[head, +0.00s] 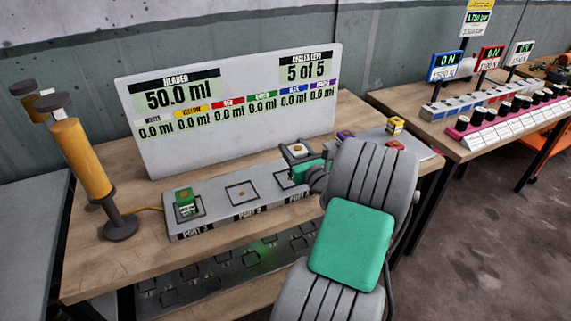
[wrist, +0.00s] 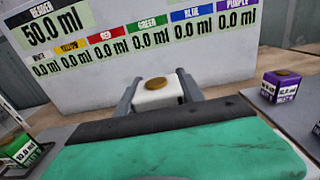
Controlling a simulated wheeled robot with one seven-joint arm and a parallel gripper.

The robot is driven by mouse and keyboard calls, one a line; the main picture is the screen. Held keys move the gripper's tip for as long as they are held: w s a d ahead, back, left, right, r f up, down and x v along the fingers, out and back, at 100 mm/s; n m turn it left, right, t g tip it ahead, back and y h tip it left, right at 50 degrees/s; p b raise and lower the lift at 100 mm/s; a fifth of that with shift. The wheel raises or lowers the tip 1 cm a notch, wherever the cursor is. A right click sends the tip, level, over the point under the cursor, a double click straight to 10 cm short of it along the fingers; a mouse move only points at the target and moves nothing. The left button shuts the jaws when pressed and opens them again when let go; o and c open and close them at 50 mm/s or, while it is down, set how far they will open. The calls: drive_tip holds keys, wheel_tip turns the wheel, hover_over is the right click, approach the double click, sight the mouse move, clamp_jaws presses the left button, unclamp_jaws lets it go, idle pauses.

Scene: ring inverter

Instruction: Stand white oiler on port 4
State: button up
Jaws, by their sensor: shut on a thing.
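The white oiler (head: 297,150), a small white block with a brass-coloured top, is in the jaws of my gripper (head: 295,158) at the right end of the grey port bar (head: 232,212). The wrist view shows it upright (wrist: 158,96) between the two grey fingers of my gripper (wrist: 160,92). Its base is hidden, so I cannot tell whether it touches the bar. A green oiler (head: 184,198) stands on the left port. The middle port (head: 241,192) is empty. Port labels are too small to read surely, and my arm covers part of the bar.
A white display board (head: 235,125) stands behind the bar. A purple oiler (wrist: 280,87), a yellow oiler (head: 395,126) and a red oiler (head: 395,146) are to the right. A yellow cylinder (head: 82,160) on a dark stand is at left. A lower shelf has several square marks.

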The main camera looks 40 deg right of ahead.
drive_tip(key=shift+w+a+f, duration=0.2)
drive_tip(key=shift+w+f, duration=0.8)
drive_tip(key=shift+f, duration=0.2)
drive_tip(key=shift+w+a+f+b, duration=0.1)
drive_tip(key=shift+w+f+b, duration=0.1)
drive_tip(key=shift+f, duration=0.8)
drive_tip(key=shift+w+f+b, duration=0.2)
drive_tip(key=shift+f, duration=0.75)
drive_tip(key=shift+f, duration=0.2)
drive_tip(key=o, duration=1.5)
drive_tip(key=shift+c, duration=0.2)
drive_tip(key=shift+r, duration=0.15)
drive_tip(key=shift+s, duration=0.35)
drive_tip(key=b+v, duration=0.1)
drive_tip(key=v, duration=1)
drive_tip(key=shift+s+a, duration=0.15)
drive_tip(key=shift+a, duration=0.1)
